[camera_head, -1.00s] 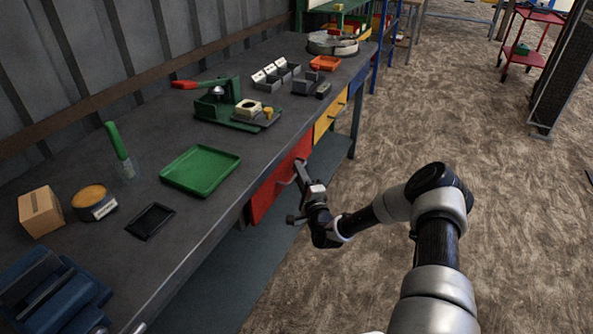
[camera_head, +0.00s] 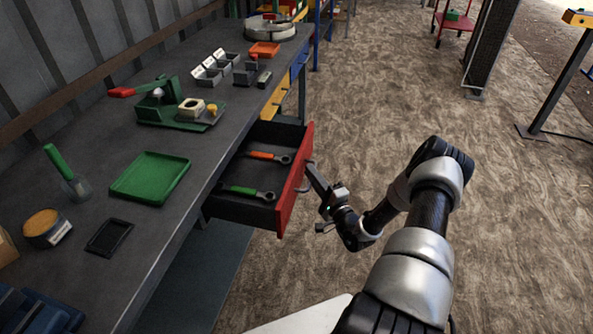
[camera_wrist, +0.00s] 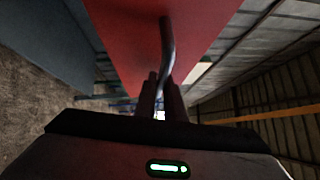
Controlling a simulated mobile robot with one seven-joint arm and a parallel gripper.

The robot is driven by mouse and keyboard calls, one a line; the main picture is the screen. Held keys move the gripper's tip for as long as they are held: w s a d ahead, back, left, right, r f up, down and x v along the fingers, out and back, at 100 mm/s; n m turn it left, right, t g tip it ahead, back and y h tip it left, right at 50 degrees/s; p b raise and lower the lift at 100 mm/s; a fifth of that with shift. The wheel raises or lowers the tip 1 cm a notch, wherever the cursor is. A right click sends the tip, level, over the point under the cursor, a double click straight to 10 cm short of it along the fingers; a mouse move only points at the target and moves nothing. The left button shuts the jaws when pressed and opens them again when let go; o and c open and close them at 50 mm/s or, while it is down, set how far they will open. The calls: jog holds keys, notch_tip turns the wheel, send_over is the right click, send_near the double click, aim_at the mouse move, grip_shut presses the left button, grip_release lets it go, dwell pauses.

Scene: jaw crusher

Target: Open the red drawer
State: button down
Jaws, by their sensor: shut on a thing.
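The red drawer (camera_head: 295,180) stands pulled out from under the bench in the head view. Its dark inside holds a wrench with an orange handle (camera_head: 268,156) and a wrench with a green handle (camera_head: 247,192). My gripper (camera_head: 309,178) is at the front of the drawer, shut on its handle. In the wrist view the curved metal handle (camera_wrist: 167,50) runs down from the red front (camera_wrist: 120,40) to between the fingers of my gripper (camera_wrist: 160,95). The fingertips are dim and partly hidden there.
The dark workbench (camera_head: 150,230) carries a green tray (camera_head: 150,177), a green press (camera_head: 165,103) and several small boxes. A yellow drawer (camera_head: 275,98) is shut beyond the red one. The floor to the right (camera_head: 390,110) is clear near the arm.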

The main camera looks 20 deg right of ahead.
jog(key=shift+s+d, duration=0.6)
jog(key=shift+d, duration=0.15)
jog(key=c, duration=1.8)
grip_release()
jog(key=shift+c, duration=0.2)
jog(key=s+d+f+p, duration=0.1)
jog(key=s+d+f, duration=0.1)
jog(key=s, duration=1.5)
jog(key=shift+d+f, duration=0.2)
jog(key=shift+d, duration=0.05)
